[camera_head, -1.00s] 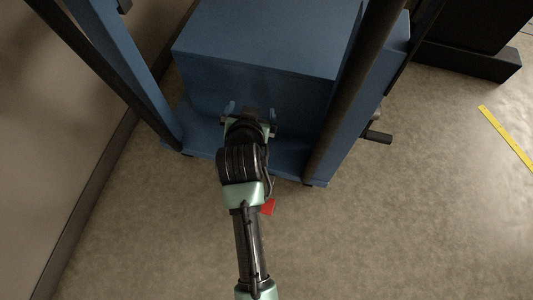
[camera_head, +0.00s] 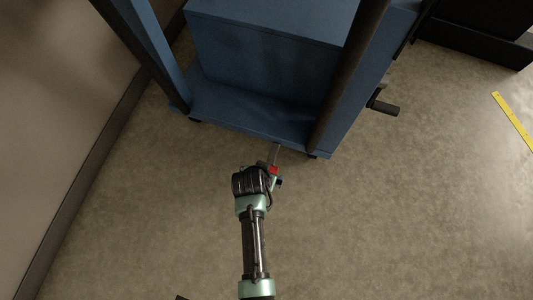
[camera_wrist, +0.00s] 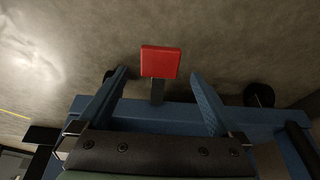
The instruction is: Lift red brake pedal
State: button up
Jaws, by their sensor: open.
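The red brake pedal (camera_head: 273,170) sticks out on a grey lever from the lower front edge of the blue machine, low above the floor. In the wrist view the red pedal (camera_wrist: 160,62) appears as a flat red block on a short dark stem. My gripper (camera_wrist: 158,74) is open, with one finger on either side of the pedal and visible gaps between. No contact shows. In the head view my gripper (camera_head: 278,182) is beside the pedal, mostly hidden by my wrist.
The blue machine frame (camera_head: 245,112) with its box and uprights fills the top. A black-handled crank (camera_head: 383,107) juts from its right side. A wall stands at left. A yellow floor strip (camera_head: 513,120) lies at right. The floor in front is clear.

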aim_at(271, 162)
jog(key=shift+b+x, duration=1.35)
jog(key=shift+x, duration=0.95)
jog(key=shift+c, duration=0.2)
grip_shut()
